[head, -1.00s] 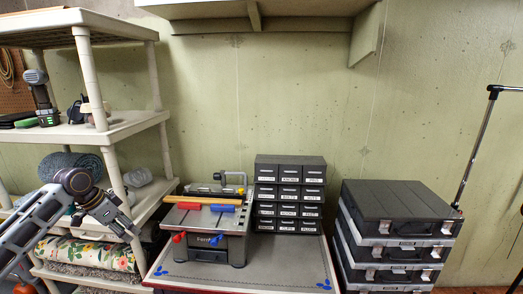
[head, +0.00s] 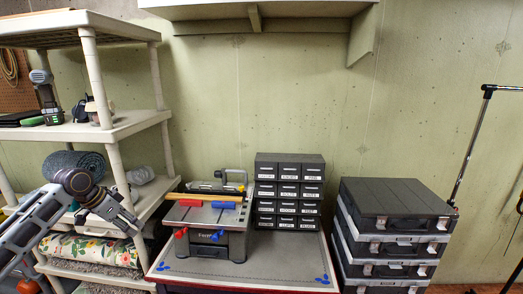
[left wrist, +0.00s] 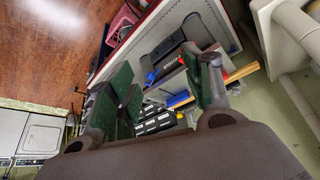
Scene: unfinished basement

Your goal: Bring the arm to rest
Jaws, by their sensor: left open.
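My left arm comes in from the left in the head view, bent at a dark round joint. My left gripper (head: 128,220) hangs in front of the shelf unit, left of the workbench, pointing down and to the right. In the left wrist view its two green-padded fingers (left wrist: 165,92) stand well apart with nothing between them touching the pads. The gripper is open and empty. My right gripper is not in view.
A shelf unit (head: 120,131) stands close behind my left gripper. A workbench (head: 275,270) bears a bench tool (head: 211,241) and a drawer cabinet (head: 290,190). Stacked black cases (head: 395,200) stand at right. Brown flooring (left wrist: 60,40) shows in the wrist view.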

